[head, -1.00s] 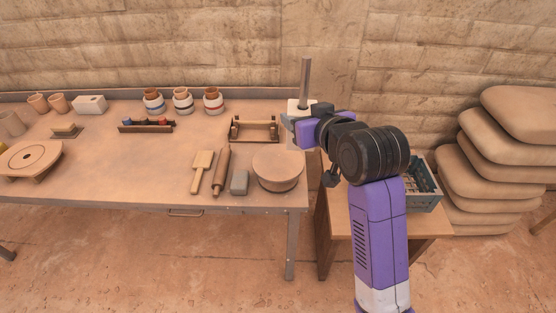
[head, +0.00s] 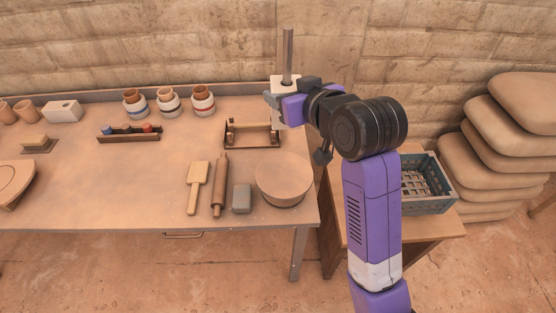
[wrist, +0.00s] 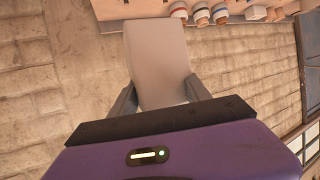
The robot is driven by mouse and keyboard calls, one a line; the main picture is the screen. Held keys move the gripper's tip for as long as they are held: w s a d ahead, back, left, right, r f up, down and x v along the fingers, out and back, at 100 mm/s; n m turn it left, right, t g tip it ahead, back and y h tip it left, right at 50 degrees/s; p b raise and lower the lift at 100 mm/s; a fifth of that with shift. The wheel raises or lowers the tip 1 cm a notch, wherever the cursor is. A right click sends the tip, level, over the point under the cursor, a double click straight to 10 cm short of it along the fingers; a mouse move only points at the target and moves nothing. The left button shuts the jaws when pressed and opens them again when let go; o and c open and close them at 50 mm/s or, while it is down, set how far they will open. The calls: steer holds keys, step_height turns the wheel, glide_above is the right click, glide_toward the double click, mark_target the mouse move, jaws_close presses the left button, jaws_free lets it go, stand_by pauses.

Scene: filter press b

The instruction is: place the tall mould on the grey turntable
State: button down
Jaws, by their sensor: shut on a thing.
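The tall mould, a pale block (head: 293,116), is held upright at the back right of the table in the head view. It also fills the middle of the wrist view as a plain tapered block (wrist: 158,55). My gripper (head: 283,104) is shut on it; in the wrist view one dark finger of my gripper (wrist: 160,95) presses each side. A round, thick-topped turntable (head: 284,176) stands at the table's front right corner, empty. It looks clay-coloured, so I cannot confirm grey. The mould is behind it and apart from it.
A grey rod (head: 288,54) rises by the mould's top; I cannot tell whether it is attached. A wooden rack (head: 252,144), paddle (head: 198,187), rolling pin (head: 219,184) and grey block (head: 242,199) lie near the turntable. A crate (head: 430,207) stands on a lower table right.

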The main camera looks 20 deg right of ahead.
step_height(320, 180, down, 20)
steer(key=shift+w+r, duration=0.1)
steer(key=shift+r, duration=0.05)
stand_by(0.4)
steer(key=c, duration=0.5)
jaws_free()
steer(key=shift+f, duration=0.2)
steer(key=shift+r, duration=0.2)
steer(key=v, duration=1.2)
steer(key=shift+b, duration=0.4)
steer(key=shift+f, duration=0.2)
